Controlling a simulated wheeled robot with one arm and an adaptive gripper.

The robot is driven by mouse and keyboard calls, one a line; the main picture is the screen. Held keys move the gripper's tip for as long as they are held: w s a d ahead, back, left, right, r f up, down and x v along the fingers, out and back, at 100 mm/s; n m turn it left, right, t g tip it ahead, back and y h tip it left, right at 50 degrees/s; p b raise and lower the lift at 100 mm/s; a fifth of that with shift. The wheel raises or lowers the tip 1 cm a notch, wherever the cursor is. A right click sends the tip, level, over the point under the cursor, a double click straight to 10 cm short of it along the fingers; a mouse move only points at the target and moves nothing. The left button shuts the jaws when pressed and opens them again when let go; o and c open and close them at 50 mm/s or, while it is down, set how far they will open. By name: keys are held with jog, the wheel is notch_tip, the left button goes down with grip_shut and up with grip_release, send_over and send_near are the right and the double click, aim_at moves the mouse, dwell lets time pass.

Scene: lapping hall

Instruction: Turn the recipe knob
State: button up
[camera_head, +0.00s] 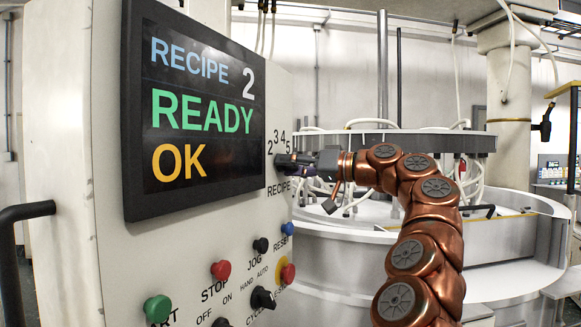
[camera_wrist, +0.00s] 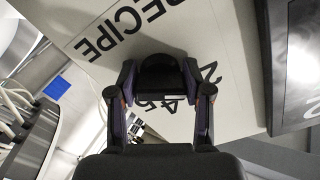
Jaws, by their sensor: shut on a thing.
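The black recipe knob (camera_head: 281,161) sits on the pale control panel, right of the screen, with the digits 2, 3, 4, 5 around it and the word RECIPE below. My gripper (camera_head: 297,164) is shut on it from the right. In the wrist view the dark knob (camera_wrist: 161,72) lies between the two fingers of my gripper (camera_wrist: 160,80). The digits and the word RECIPE look upside down there. The knob's pointer is hidden, so its setting cannot be read from it. The screen (camera_head: 195,110) reads RECIPE 2, READY, OK.
Below are a green button (camera_head: 157,309), a red STOP button (camera_head: 221,270), a black JOG button (camera_head: 261,245), a blue RESET button (camera_head: 288,228), a red emergency stop (camera_head: 288,273) and a black selector (camera_head: 263,298). A large round lapping machine (camera_head: 345,262) stands right of the panel.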

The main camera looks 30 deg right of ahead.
jog(key=o, duration=1.2)
jog(key=shift+c, duration=0.2)
jog(key=shift+d, duration=0.1)
jog(key=v, duration=1.2)
